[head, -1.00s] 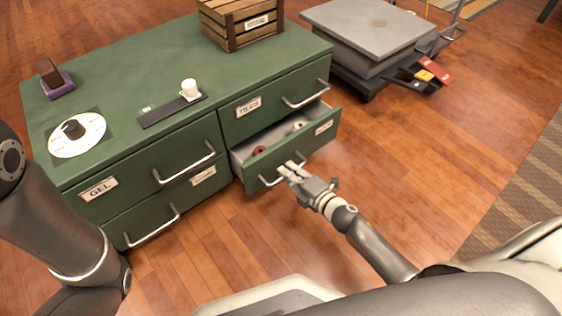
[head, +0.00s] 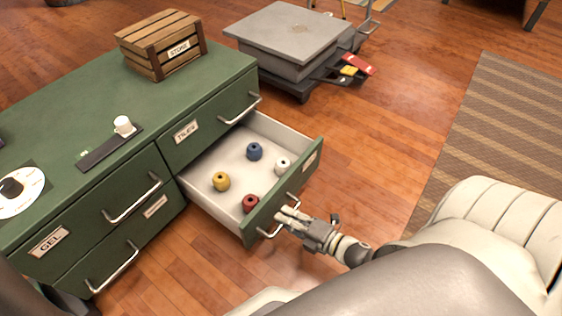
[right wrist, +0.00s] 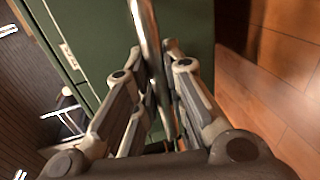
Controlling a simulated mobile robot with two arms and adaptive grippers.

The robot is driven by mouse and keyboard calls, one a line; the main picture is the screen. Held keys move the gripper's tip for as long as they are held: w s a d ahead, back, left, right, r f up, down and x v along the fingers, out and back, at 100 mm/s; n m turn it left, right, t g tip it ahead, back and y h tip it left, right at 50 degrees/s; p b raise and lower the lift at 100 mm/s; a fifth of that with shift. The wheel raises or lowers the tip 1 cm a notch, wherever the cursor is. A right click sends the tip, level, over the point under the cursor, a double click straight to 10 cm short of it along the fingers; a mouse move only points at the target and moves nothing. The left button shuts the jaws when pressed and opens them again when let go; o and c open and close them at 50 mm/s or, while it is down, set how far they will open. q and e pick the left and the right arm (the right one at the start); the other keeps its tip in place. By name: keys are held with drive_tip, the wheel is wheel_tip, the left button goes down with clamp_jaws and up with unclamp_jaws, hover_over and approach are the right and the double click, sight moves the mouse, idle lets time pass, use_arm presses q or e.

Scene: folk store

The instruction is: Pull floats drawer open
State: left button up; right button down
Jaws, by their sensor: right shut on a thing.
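The open drawer (head: 283,191) is the lower right one of the green cabinet (head: 215,70). It stands far out, and its small front label is too small to read. Inside lie a yellow float (head: 221,182), a blue float (head: 254,152), a white float (head: 283,166) and a red float (head: 250,204). My right gripper (head: 285,214) is shut on the drawer's metal handle (head: 265,234). In the right wrist view the handle bar (right wrist: 146,35) runs between its fingers (right wrist: 172,65). My left gripper is out of view.
A wooden crate (head: 162,46) stands on the cabinet top. The tiles drawer (head: 210,121) above and the gel drawer (head: 85,215) at left are closed. A grey platform scale (head: 285,45) stands behind. Wood floor is clear right of the open drawer.

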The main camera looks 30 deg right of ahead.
idle(0.3)
drive_tip(key=c, duration=1.5)
unclamp_jaws()
drive_tip(key=shift+c, duration=0.2)
drive_tip(key=shift+o, duration=0.4)
drive_tip(key=v, duration=1.2)
